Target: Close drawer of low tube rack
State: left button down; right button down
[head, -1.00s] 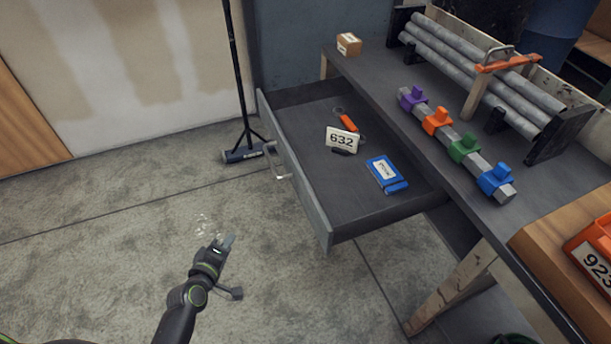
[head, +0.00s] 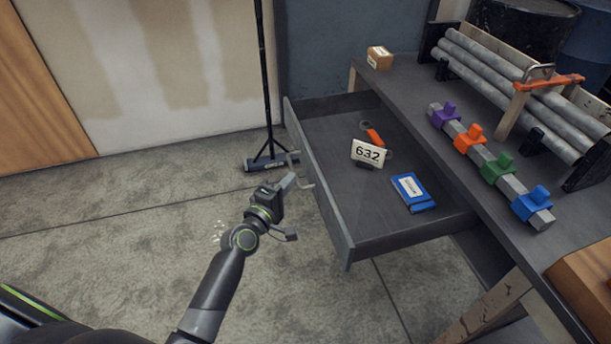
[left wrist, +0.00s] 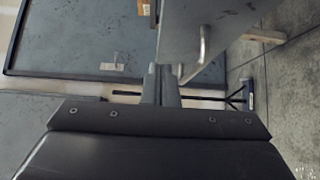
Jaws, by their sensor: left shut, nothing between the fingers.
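The drawer (head: 345,208) under the grey-topped bench (head: 405,85) is pulled out. Its front panel and bar handle (head: 304,172) face left in the head view. The handle also shows in the left wrist view (left wrist: 204,43), on the grey front panel (left wrist: 225,22). My left gripper (head: 288,183) is shut and empty, just outside the drawer front and close to the handle. Its fingers (left wrist: 162,84) point toward the panel; I cannot tell whether they touch it. A rack of grey tubes (head: 505,75) stands on the bench. My right gripper is not in view.
The drawer holds a 632 tag (head: 369,152), an orange item (head: 372,135) and a blue box (head: 411,190). A hexagonal bar with coloured clamps (head: 497,168) lies on the bench. The floor (head: 130,240) at left is clear.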

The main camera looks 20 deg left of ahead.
aim_at(313, 167)
pick_arm(q)
jog(key=w+d, duration=0.3)
jog(key=shift+w+d, duration=0.1)
jog(key=shift+d, duration=0.2)
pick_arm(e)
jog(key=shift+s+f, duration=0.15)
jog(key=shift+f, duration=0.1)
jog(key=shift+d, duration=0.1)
